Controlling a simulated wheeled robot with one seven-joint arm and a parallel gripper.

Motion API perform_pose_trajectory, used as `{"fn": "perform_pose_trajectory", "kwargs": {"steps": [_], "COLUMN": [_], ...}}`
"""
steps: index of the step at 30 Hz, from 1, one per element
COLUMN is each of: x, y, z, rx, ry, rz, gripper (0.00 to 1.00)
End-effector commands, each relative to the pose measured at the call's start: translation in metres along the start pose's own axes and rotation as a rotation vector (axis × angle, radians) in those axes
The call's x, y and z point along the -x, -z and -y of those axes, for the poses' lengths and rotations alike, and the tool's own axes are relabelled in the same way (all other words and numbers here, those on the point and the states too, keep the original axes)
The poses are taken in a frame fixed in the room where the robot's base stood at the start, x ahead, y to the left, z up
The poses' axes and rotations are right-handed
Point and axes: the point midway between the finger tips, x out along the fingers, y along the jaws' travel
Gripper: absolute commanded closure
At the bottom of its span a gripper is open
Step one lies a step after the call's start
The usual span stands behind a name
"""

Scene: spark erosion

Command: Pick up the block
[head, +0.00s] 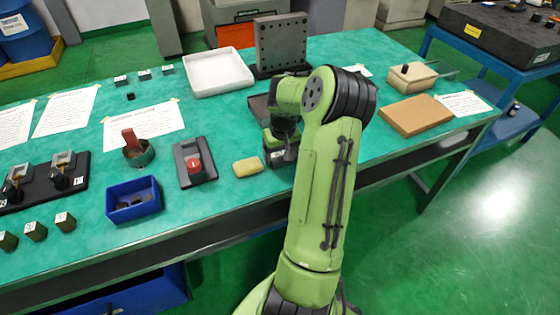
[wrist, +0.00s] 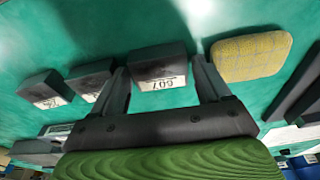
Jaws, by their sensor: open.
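A dark block (wrist: 158,60) with a white number tag lies on the green table in the wrist view. It sits between the two fingers of my gripper (wrist: 162,82), which are apart, with one finger on each side. I cannot tell whether either finger touches it. Two similar dark tagged blocks, one (wrist: 90,80) beside the left finger and one (wrist: 45,89) farther left, also lie there. In the head view my gripper (head: 281,160) is low over the front of the table, and my arm hides the blocks around it.
A yellow sponge (wrist: 251,57) lies close to the right finger; in the head view the sponge (head: 248,167) is left of my gripper. A red-button box (head: 194,164) and blue bin (head: 133,201) stand farther left. A brown board (head: 415,115) lies to the right.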

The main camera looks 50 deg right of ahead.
Motion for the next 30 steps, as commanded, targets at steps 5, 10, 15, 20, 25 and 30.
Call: {"fn": "perform_pose_trajectory", "kwargs": {"steps": [5, 10, 15, 20, 25, 30], "x": [0.001, 0.001, 0.001, 0.003, 0.032, 0.074], "y": [0.000, 0.000, 0.001, 0.001, 0.006, 0.012], "z": [0.000, 0.000, 0.000, 0.000, 0.000, 0.000], "rx": [0.000, 0.000, 0.000, 0.000, 0.000, 0.000], "ry": [0.000, 0.000, 0.000, 0.000, -0.003, -0.003], "rz": [0.000, 0.000, -0.002, -0.002, -0.005, -0.005], "gripper": [0.46, 0.72, 0.91, 0.91, 0.91, 0.91]}}
